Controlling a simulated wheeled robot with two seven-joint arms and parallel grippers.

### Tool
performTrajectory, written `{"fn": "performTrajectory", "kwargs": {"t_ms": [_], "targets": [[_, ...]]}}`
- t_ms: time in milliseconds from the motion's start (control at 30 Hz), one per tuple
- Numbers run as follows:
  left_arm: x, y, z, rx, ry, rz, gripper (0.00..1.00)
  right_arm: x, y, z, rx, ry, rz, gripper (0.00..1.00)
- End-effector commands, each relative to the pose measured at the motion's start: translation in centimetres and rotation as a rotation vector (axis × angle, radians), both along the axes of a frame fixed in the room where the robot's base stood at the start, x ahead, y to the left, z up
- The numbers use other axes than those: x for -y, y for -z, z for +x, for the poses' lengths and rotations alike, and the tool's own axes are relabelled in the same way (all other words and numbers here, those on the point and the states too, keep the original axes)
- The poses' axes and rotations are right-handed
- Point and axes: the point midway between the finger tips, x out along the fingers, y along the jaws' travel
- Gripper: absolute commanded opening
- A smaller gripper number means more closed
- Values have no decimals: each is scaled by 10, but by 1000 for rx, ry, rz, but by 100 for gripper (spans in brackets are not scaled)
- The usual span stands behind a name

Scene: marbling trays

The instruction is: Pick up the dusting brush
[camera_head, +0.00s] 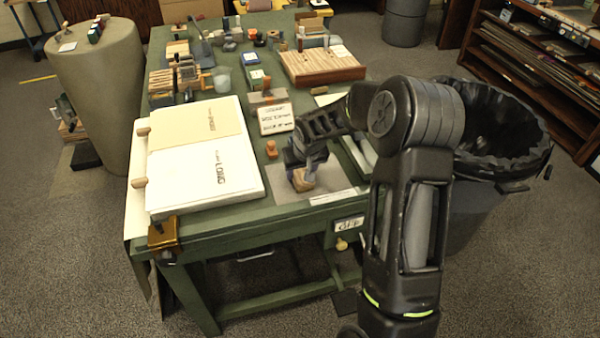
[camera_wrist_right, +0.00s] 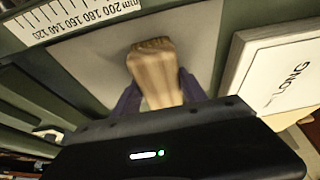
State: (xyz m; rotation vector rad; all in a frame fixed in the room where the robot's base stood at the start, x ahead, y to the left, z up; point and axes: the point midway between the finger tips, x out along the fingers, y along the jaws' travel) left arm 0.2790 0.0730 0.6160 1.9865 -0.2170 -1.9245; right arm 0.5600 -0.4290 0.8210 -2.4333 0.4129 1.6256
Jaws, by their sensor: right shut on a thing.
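The dusting brush, a tan, wood-coloured piece (camera_head: 303,181), is at the front right of the green table, over a grey sheet. My right gripper (camera_head: 301,168) reaches down to it from above and is shut on it. In the right wrist view the brush (camera_wrist_right: 154,72) stands out between the dark purplish fingers, with one finger on each side. Its lower part is hidden behind my gripper body. I cannot tell whether it touches the sheet. My left gripper is not in view.
A white stack of paper marked LONG (camera_head: 208,183) lies left of the gripper. A wooden stamp (camera_head: 271,149) and a lettered block (camera_head: 277,118) stand behind it. A ruler strip (camera_head: 333,196) lies at the front edge. A black-lined bin (camera_head: 505,150) stands right of the table.

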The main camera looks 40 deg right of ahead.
Motion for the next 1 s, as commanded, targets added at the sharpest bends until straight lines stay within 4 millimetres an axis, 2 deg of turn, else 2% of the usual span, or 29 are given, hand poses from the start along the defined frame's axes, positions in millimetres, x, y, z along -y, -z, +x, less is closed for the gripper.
{"fn": "performTrajectory", "kwargs": {"t_ms": [233,367,800,1000], "targets": [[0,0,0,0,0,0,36,0,-2,0,1,0,0,2],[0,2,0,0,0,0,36,0,-12,1,3,0,-2,2],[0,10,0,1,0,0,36,0,-90,1,3,1,-1,2],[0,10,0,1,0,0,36,0,-101,0,0,-1,0,2]]}}
